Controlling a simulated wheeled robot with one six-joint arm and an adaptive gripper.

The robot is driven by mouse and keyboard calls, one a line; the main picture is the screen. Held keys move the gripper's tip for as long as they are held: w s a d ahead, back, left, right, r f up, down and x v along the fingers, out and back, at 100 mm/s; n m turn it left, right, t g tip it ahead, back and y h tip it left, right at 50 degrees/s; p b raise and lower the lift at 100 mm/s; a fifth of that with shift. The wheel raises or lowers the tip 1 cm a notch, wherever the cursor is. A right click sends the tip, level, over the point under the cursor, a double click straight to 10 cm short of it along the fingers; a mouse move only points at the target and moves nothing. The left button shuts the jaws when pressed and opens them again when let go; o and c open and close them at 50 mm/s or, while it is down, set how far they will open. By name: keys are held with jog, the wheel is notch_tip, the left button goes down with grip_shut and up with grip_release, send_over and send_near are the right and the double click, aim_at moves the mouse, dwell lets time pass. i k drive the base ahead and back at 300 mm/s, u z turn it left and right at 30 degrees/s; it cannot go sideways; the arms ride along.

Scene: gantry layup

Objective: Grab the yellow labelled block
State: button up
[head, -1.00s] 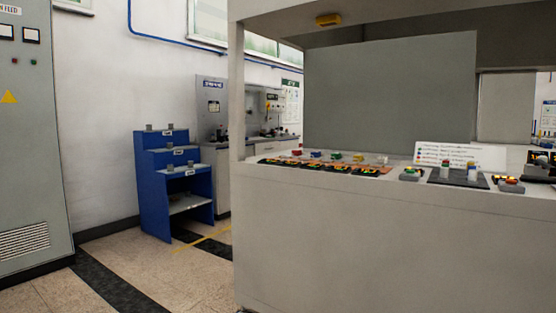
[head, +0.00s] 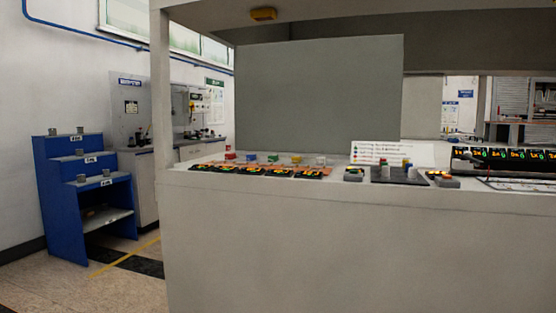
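A small yellow block (head: 296,159) stands in a row of small coloured blocks on the long grey bench (head: 300,196). A green block (head: 273,158) is to its left and a white one (head: 321,160) to its right. Any label on the yellow block is too small to read. My gripper is not in view.
A blue block (head: 252,157) and a red block (head: 230,155) continue the row, with dark lit pads in front. A dark plate (head: 398,179) holds several small pieces. A post (head: 161,100) edges the bench; a blue stepped stand (head: 62,200) is left, with open floor between.

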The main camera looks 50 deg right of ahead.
aim_at(298, 158)
jog(key=i, duration=2.5)
jog(key=z, duration=2.5)
